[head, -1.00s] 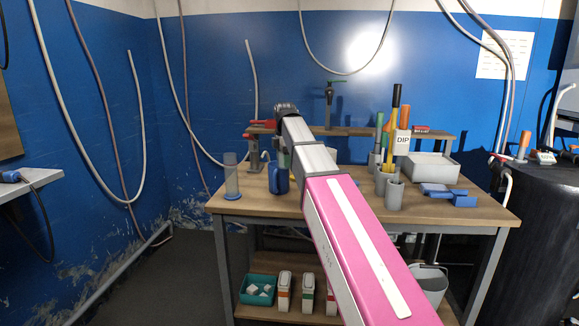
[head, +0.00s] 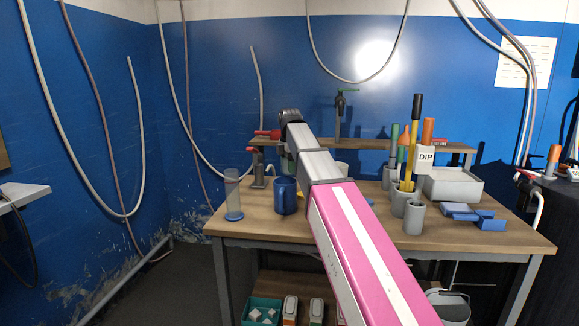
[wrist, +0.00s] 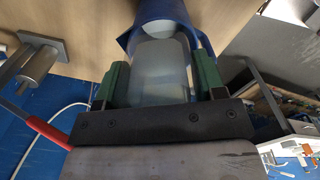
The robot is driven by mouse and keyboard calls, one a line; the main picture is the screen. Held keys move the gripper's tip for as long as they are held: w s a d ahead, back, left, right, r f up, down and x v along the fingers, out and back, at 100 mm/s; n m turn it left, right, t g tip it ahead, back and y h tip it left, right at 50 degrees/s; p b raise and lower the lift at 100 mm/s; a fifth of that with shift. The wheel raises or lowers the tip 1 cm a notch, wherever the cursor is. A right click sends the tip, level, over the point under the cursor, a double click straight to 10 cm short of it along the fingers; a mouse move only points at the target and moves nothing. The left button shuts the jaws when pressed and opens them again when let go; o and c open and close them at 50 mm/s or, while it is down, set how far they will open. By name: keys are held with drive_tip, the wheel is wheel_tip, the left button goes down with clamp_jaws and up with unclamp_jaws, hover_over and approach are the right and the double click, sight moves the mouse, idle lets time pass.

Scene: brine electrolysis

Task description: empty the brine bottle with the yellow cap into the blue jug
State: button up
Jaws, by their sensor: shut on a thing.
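The blue jug (head: 286,197) stands upright on the workbench, left of my arm. In the wrist view the jug (wrist: 158,12) lies just beyond my fingertips. My gripper (wrist: 155,75) has green fingers on both sides of a translucent, pale bottle (wrist: 158,72) and is shut on it. The bottle's far end overlaps the jug's opening in the wrist view; its mouth is hidden, and I cannot tell whether liquid is flowing. In the head view my gripper (head: 288,164) shows partly, just above the jug. No yellow cap is visible on the bottle.
A clear cylinder with a blue base (head: 233,195) stands left of the jug. Grey cups (head: 413,217), a grey bin (head: 452,185) and blue blocks (head: 475,214) are on the right. A raised shelf (head: 370,143) with a tap (head: 340,105) runs behind. The front left bench is clear.

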drive_tip(key=h, duration=0.2)
drive_tip(key=d+t+h, duration=0.1)
drive_tip(key=h, duration=0.1)
drive_tip(key=d+f+t+h, duration=0.1)
drive_tip(key=shift+w+h, duration=0.25)
drive_tip(key=shift+h, duration=0.15)
drive_tip(key=h, duration=0.1)
drive_tip(key=t+h, duration=0.1)
drive_tip(key=shift+w+d+f+h, duration=0.1)
drive_tip(key=shift+d+f+h, duration=0.1)
drive_tip(key=shift+d+h, duration=0.15)
drive_tip(key=shift+r, duration=0.1)
drive_tip(key=shift+h, duration=0.25)
drive_tip(key=h, duration=0.2)
drive_tip(key=r+t+h, duration=0.1)
drive_tip(key=h, duration=0.1)
drive_tip(key=t+h, duration=0.1)
drive_tip(key=h, duration=0.1)
drive_tip(key=shift+w+r+h, duration=0.1)
drive_tip(key=shift+r+h, duration=0.2)
drive_tip(key=shift+h, duration=0.1)
drive_tip(key=shift+a+r+t+h, duration=0.15)
drive_tip(key=shift+r+t+h, duration=0.3)
drive_tip(key=shift+h, duration=0.5)
drive_tip(key=shift+a+r+t+h, duration=0.15)
drive_tip(key=shift+r+t+h, duration=0.3)
drive_tip(key=shift+h, duration=0.5)
